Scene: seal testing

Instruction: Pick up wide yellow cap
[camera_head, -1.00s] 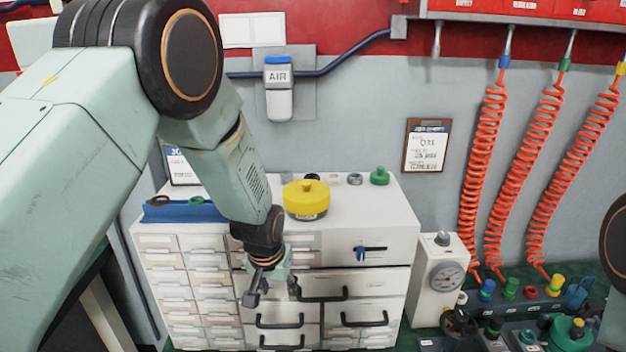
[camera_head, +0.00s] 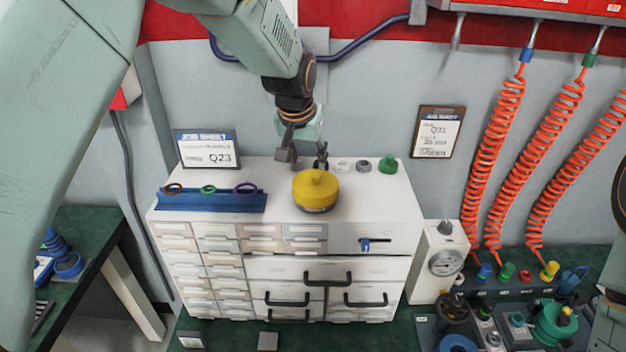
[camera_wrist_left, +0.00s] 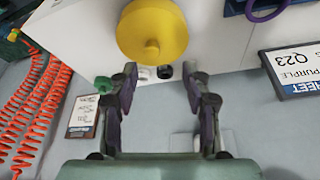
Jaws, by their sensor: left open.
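The wide yellow cap (camera_head: 316,188) sits on top of the white drawer cabinet (camera_head: 270,212), near its middle. It is round with a small knob on top. My left gripper (camera_head: 306,163) points down just behind the cap in the head view and is empty. In the left wrist view the cap (camera_wrist_left: 153,30) lies beyond the open fingertips of my left gripper (camera_wrist_left: 160,72), not between them. Whether the fingers are level with the cap or above it is hard to tell. My right gripper is not in view.
A blue rack (camera_head: 210,200) with coloured rings stands left of the cap, before a job sheet (camera_head: 207,149). Small grey caps (camera_head: 363,166) and a green cap (camera_head: 388,164) stand at the back right. A gauge box (camera_head: 440,262) and orange coiled hoses (camera_head: 495,150) are further right.

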